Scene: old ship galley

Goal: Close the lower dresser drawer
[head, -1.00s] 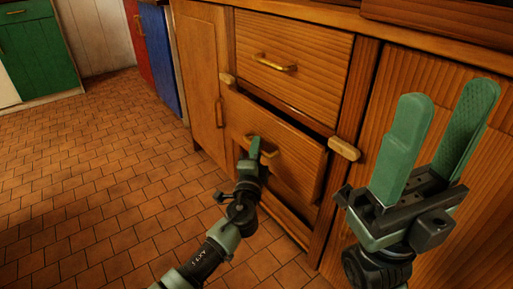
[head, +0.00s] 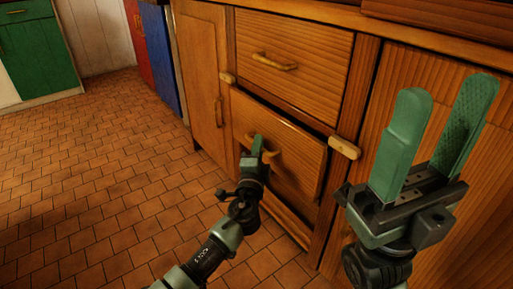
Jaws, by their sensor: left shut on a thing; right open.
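The lower dresser drawer (head: 302,151) is a wooden drawer in the dresser, standing partly out, with a dark gap along its top edge. Its brass handle (head: 274,154) is partly hidden behind my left gripper (head: 258,148). My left gripper is shut on the handle, its arm coming up from the bottom of the view. My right gripper (head: 440,135) is open and empty at the right, with its two green fingers pointing up, in front of the dresser's right panel.
The upper drawer (head: 313,50) is flush, with its own brass handle (head: 275,62). Small wooden blocks (head: 344,147) stick out from the frame beside the drawers. A cupboard door (head: 201,75) is left of them. Tiled floor (head: 95,185) lies open at the left.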

